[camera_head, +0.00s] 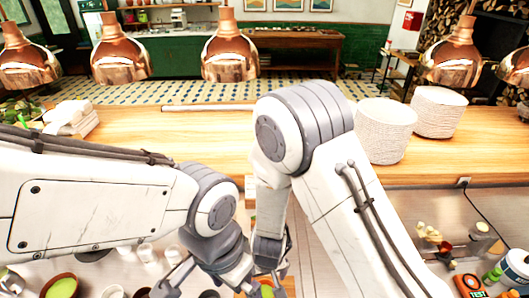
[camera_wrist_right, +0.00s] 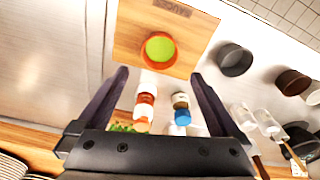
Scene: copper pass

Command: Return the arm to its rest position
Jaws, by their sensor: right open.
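My right arm (camera_head: 340,205) rises from the lower right, bends at a raised elbow and drops toward the worktop at the bottom middle. My right gripper (camera_wrist_right: 159,75) is open in the right wrist view, with both dark fingers spread and nothing held between them. It points down over the worktop, above several small bottles and a wooden board. My left arm (camera_head: 95,205) comes in from the left. Its grey wrist is low in the middle, and the left gripper's jaws are partly hidden and cut by the bottom edge.
The wooden board (camera_wrist_right: 125,45) bears a bowl with green contents (camera_wrist_right: 160,48). An orange-and-white bottle (camera_wrist_right: 145,103) and a blue-based one (camera_wrist_right: 182,115) stand near the fingers. Dark pots (camera_wrist_right: 235,60) are at the right. Stacked plates (camera_head: 385,135) stand on the wooden counter (camera_head: 200,130) under copper lamps (camera_head: 230,55).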

